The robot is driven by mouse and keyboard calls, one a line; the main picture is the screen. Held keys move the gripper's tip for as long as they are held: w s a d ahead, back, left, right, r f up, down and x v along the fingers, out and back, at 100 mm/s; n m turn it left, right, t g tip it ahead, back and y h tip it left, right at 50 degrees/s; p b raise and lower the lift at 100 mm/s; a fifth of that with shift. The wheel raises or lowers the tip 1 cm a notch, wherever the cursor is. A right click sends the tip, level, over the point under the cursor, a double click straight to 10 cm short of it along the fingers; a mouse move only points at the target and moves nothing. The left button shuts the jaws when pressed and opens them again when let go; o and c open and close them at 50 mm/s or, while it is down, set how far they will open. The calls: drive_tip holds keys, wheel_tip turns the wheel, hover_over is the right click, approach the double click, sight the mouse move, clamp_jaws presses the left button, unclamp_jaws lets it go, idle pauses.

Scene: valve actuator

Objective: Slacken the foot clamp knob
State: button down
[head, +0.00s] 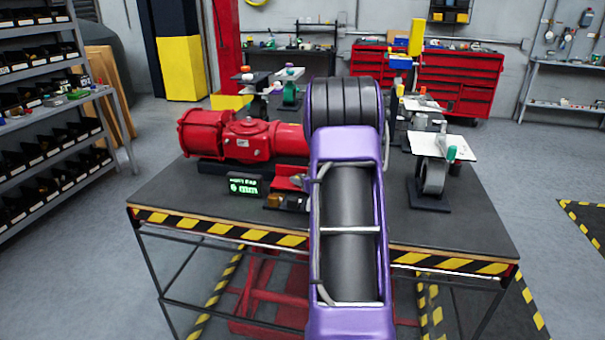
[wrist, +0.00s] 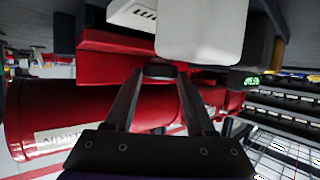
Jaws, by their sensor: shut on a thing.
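The red valve actuator (head: 245,140) lies on the dark bench, left of my purple arm in the head view. Its red body (wrist: 85,110) also shows in the wrist view. My gripper (wrist: 161,76) is seen only in the wrist view; my arm hides it in the head view. Its two fingers are closed in on a small dark round part (wrist: 160,70), which looks like the foot clamp knob, in front of a red block (wrist: 108,66). The fingers cover the sides of this knob. Whether it has turned cannot be told.
A small green-lit display (head: 243,186) and a small red block (head: 289,183) stand near the bench's front edge. A caster wheel with a white plate (head: 443,146) stands at the right. A pale block (wrist: 200,30) is close above the fingers in the wrist view. The bench's front left corner is clear.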

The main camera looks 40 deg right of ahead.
idle(0.6)
drive_tip(key=shift+c, duration=1.2)
unclamp_jaws()
drive_tip(key=shift+d, duration=0.1)
drive_tip(key=shift+f, duration=0.1)
